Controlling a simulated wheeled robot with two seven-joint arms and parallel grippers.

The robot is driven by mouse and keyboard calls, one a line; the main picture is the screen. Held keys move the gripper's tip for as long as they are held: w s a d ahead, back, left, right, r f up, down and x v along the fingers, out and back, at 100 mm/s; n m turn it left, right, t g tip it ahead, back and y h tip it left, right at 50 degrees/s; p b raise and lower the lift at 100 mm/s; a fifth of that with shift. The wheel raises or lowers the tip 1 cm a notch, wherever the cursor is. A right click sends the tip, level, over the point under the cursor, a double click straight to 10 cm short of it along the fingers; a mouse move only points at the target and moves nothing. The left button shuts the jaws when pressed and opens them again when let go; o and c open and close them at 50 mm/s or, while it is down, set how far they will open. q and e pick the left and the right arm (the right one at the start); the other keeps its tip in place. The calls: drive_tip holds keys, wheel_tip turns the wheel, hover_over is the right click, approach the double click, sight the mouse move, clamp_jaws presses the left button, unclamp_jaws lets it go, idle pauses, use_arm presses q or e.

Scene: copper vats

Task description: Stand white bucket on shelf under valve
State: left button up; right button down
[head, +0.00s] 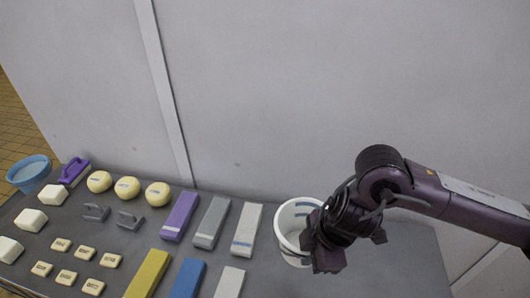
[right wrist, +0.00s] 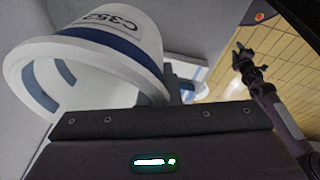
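The white bucket (head: 284,217), with a blue band, is at the right part of the grey table in the head view. The right wrist view shows its wall, blue band and dark lettering (right wrist: 105,25) close up. My right gripper (head: 318,250) is at the bucket's right side, with its fingers by the rim. In the right wrist view a dark finger lies against the rim near the middle of the palm; the other seems hidden by the bucket. My left gripper (right wrist: 243,55) shows small in the right wrist view, away from the bucket. No shelf or valve is in view.
The grey table (head: 400,270) holds purple (head: 180,216), grey (head: 211,222) and other long blocks, several soap bars (head: 66,277), yellow rounds (head: 127,188) and white blocks. A blue bucket (head: 28,172) is at the far left. A grey wall (head: 330,90) stands behind the table.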

drive_tip(key=shift+w+f+m+b, duration=0.3)
drive_tip(key=shift+w+m, duration=0.05)
drive_tip(key=shift+m, duration=0.35)
drive_tip(key=w+m+b, duration=0.1)
drive_tip(key=m, duration=0.1)
drive_tip(key=w+d+m+t+h+b, duration=0.1)
drive_tip(key=m, duration=0.1)
drive_tip(key=w+d+f+m+h+b, duration=0.1)
drive_tip(key=m, duration=0.2)
drive_tip(key=shift+w+d+t, duration=0.1)
drive_tip(key=shift+w+t, duration=0.1)
drive_tip(key=shift+t, duration=0.1)
drive_tip(key=w+d+r+m+h+b, duration=0.1)
drive_tip(key=w+d+m+h+b, duration=0.1)
drive_tip(key=m, duration=0.7)
drive_tip(key=w+d+b, duration=0.1)
drive_tip(key=w+d, duration=0.1)
drive_tip(key=d, duration=0.1)
drive_tip(key=shift+d+m, duration=0.15)
drive_tip(key=shift+m, duration=0.15)
drive_tip(key=shift+r, duration=0.1)
